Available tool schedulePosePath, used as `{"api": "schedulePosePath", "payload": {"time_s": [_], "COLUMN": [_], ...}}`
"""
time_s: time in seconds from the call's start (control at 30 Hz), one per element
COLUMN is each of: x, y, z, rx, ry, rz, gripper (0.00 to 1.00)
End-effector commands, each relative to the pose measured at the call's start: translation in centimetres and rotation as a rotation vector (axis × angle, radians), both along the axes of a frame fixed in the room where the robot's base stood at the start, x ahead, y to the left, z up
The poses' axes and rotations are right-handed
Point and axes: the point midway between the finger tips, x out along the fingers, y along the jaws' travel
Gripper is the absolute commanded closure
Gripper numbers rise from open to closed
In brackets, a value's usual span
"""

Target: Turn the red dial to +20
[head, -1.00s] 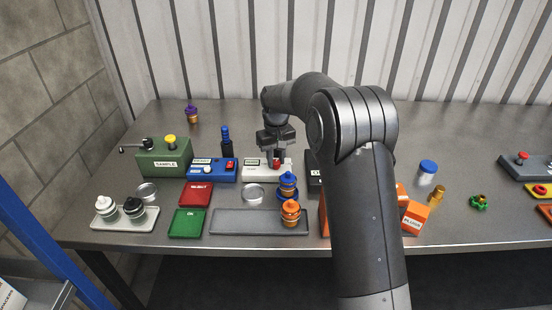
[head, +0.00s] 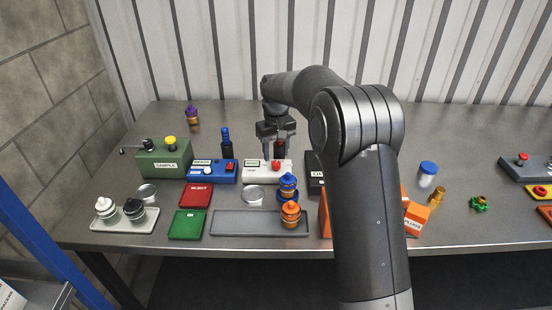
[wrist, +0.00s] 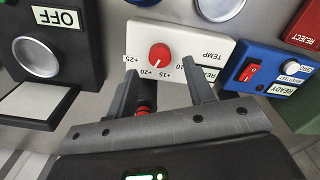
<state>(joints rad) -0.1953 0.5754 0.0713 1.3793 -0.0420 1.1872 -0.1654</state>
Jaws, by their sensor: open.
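The red dial (wrist: 160,57) sits on the white TEMP box (wrist: 203,52), whose scale reads upside down in the wrist view. A pale mark on the dial appears to point near the +20 label; it is too small to read exactly. The dial (head: 276,163) and white box (head: 262,175) also show in the head view. My gripper (head: 279,150) is open above and behind the dial. In the wrist view, my gripper (wrist: 160,72) has its fingers apart on either side of the dial's line of sight, clear of it and holding nothing.
A blue box (wrist: 263,72) with a red switch stands beside the white box. A black OFF box (wrist: 45,50) stands on the other side. Blue-topped (head: 288,184) and orange-topped (head: 291,212) containers stand in front.

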Motion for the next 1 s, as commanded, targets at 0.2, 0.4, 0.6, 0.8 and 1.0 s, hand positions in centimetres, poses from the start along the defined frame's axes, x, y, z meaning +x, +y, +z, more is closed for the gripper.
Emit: {"api": "schedulePosePath", "payload": {"time_s": [0.2, 0.4, 0.6, 0.8, 1.0], "x": [0.1, 0.0, 0.0, 0.0, -1.8], "y": [0.0, 0.0, 0.0, 0.0, -1.3], "z": [4.6, 6.8, 7.3, 7.3, 9.3], "rx": [0.002, 0.000, 0.000, 0.000, 0.003], "ry": [-0.004, -0.001, 0.000, -0.001, -0.030], "rz": [0.000, 0.000, 0.000, 0.000, -0.023], "gripper": [0.52, 0.52, 0.52, 0.52, 0.52]}}
